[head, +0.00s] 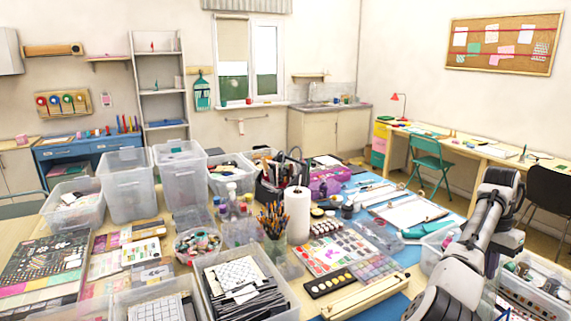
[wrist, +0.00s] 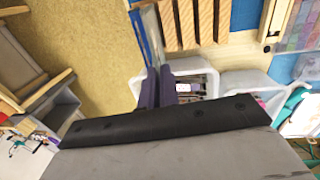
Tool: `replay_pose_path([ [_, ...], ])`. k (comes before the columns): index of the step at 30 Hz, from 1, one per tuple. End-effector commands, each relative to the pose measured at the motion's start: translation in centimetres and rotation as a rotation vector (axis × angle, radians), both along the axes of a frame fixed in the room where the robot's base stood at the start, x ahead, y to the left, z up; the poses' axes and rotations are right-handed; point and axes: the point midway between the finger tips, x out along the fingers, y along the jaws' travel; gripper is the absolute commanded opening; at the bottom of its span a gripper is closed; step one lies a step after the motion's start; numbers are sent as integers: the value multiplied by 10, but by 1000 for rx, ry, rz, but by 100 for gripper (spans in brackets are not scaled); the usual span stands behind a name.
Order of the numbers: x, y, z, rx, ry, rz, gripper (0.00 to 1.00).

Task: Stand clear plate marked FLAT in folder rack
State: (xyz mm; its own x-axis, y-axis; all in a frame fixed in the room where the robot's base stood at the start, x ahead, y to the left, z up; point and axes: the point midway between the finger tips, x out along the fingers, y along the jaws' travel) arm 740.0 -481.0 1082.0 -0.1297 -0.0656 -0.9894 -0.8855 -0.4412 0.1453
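My gripper (wrist: 157,88) shows in the wrist view with its two dark purple fingers close together. A thin pale, see-through sheet with a blue edge, which looks like the clear plate (wrist: 152,38), runs up from between the fingertips, seen nearly edge-on. Its FLAT marking cannot be read. A wooden rack with parallel slats and dark slots (wrist: 192,22) lies just right of the sheet and past the fingers; it looks like the folder rack. The sheet appears beside the slats, not clearly inside a slot. In the head view my arm is at the right and my fingers are hidden.
Clear bins (head: 127,192) and a paper-towel roll (head: 297,215) crowd the table. A white bin (wrist: 235,82) stands below the rack in the wrist view. Open floor (wrist: 85,45) shows left.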

Motion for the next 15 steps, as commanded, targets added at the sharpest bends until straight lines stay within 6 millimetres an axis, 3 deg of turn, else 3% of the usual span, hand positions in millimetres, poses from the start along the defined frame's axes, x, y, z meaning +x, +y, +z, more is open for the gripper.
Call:
replay_pose_path([
  [8,0,0,-6,0,-1,0,0],
  [15,-3,-1,-28,1,-2,0,0],
])
